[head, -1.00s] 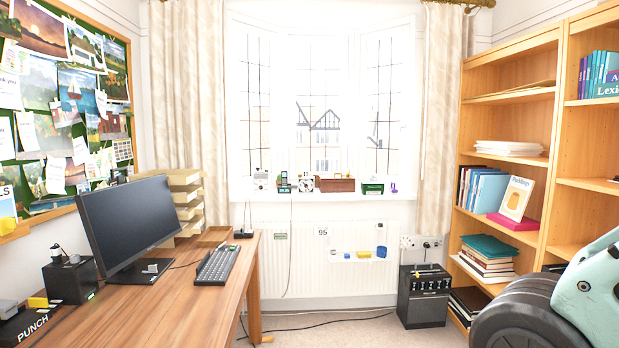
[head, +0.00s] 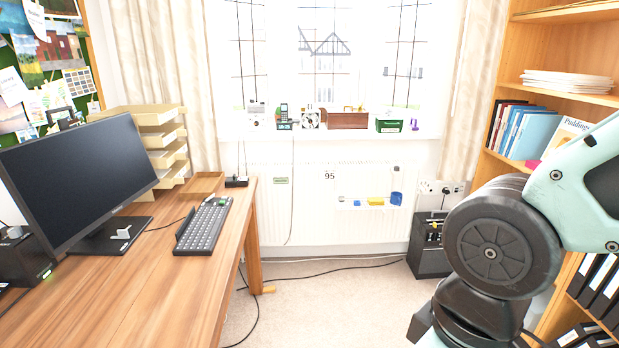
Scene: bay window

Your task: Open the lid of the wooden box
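A small reddish-brown wooden box (head: 347,120) sits on the white window sill in the head view, right of the middle of the sill. Its lid looks shut, though it is small and far off. A green box (head: 390,125) stands to its right and a black-and-white item (head: 310,118) to its left. My arm shows large at the right side of the picture, well in front of the sill and apart from the box. My gripper is not visible in the view.
A wooden desk (head: 190,285) with a monitor (head: 75,185) and keyboard (head: 203,228) fills the left. A black amplifier-like box (head: 427,258) stands near the radiator (head: 300,215). A bookshelf (head: 560,45) lines the right. Carpet (head: 340,300) between desk and arm is mostly clear, with cables.

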